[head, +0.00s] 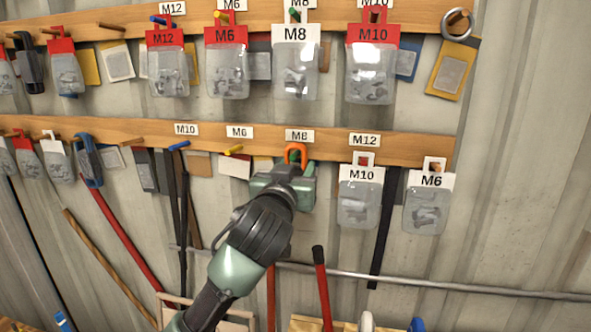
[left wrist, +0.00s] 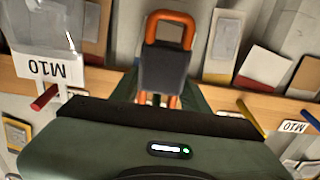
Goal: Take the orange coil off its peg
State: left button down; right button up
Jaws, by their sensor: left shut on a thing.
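The orange coil (head: 295,151) is at the lower rail, below the rail's M8 label (head: 299,135). Its top loop shows above my left gripper (head: 290,172), which is shut on it. In the left wrist view, which is upside down, the coil (left wrist: 171,17) is a long orange loop passing behind a dark block between green parts. The gripper body covers the peg, so I cannot tell whether the coil is still around it. My right gripper is not in view.
A clear M10 packet (head: 359,205) hangs close to the right of my gripper, and an M6 packet (head: 428,208) hangs farther right. A yellow peg (head: 233,150) is to the left. More packets hang on the upper rail (head: 270,20). Long-handled tools stand below.

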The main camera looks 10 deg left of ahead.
pick_arm(q)
jog(key=shift+s, duration=0.1)
jog(key=shift+s+r+p, duration=0.15)
jog(key=shift+s+p, duration=0.15)
jog(key=shift+s, duration=0.8)
jog(key=shift+s+r+p, duration=0.1)
jog(key=shift+s+p, duration=0.2)
jog(key=shift+s, duration=0.8)
jog(key=shift+s+p, duration=0.5)
jog(key=shift+s, duration=2)
